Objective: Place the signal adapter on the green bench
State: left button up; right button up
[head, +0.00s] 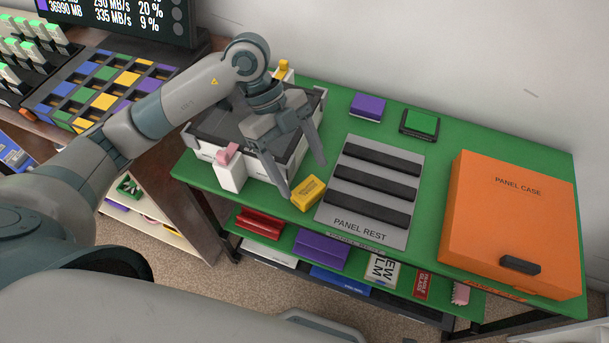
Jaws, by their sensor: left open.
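The green bench (432,185) stands along the wall. A small yellow block (308,193) with dark print too small to read rests on it, left of the grey panel rest; it may be the signal adapter, but I cannot tell for sure. My left gripper (302,178) is open, its fingers pointing down close to the yellow block. One fingertip is just left of the block and the other above its right end in the picture. Nothing shows between the fingers. My right gripper is not in view.
A dark-topped tray (205,150) and a white piece with a pink top (229,172) are left of the gripper. The panel rest (358,228), a purple block (367,107), a green button box (420,124) and an orange panel case (510,220) occupy the bench. A lower shelf holds boxes.

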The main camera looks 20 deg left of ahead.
pick_arm(q)
jog(key=v, duration=0.8)
jog(key=shift+a+r, duration=0.15)
jog(key=shift+r, duration=0.1)
jog(key=shift+w+a+r, duration=0.1)
jog(key=shift+a+r, duration=0.1)
jog(key=shift+r, duration=0.15)
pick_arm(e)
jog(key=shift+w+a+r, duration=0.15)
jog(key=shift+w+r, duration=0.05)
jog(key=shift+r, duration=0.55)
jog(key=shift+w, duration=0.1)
